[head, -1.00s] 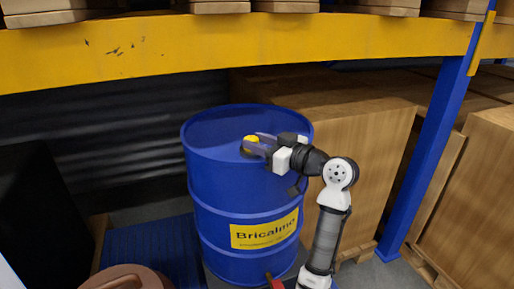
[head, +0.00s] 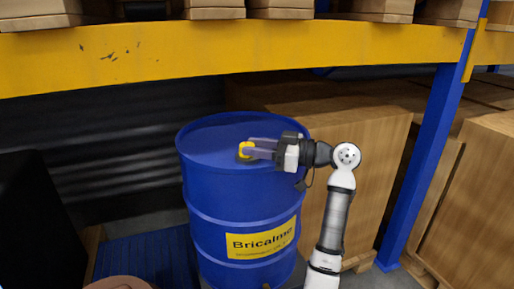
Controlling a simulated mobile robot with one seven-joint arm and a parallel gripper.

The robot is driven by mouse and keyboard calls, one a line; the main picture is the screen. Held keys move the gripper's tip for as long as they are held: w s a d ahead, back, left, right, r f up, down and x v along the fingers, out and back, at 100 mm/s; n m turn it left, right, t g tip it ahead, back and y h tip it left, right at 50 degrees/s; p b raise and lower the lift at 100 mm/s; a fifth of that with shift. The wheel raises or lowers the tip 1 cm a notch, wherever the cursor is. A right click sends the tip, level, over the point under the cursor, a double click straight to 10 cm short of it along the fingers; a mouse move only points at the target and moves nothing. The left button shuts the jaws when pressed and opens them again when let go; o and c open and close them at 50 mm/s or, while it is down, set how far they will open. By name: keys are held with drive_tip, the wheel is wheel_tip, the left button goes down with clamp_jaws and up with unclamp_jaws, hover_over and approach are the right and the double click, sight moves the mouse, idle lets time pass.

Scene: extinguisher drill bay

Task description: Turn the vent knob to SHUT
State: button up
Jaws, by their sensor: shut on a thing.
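A blue drum (head: 215,185) stands upright in the middle of the head view, with a yellow label (head: 262,241) reading "Bricalmo". The fingers cover part of the knob. Any SHUT marking is too small or hidden to read.
A yellow shelf beam (head: 230,50) runs across above the drum. A blue rack post (head: 425,165) stands at the right. A brown round object (head: 120,283) shows at the bottom left.

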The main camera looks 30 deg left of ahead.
drive_tip(key=o, duration=1)
drive_tip(key=shift+a, duration=0.1)
drive_tip(key=b+v, duration=0.2)
drive_tip(key=v, duration=1.2)
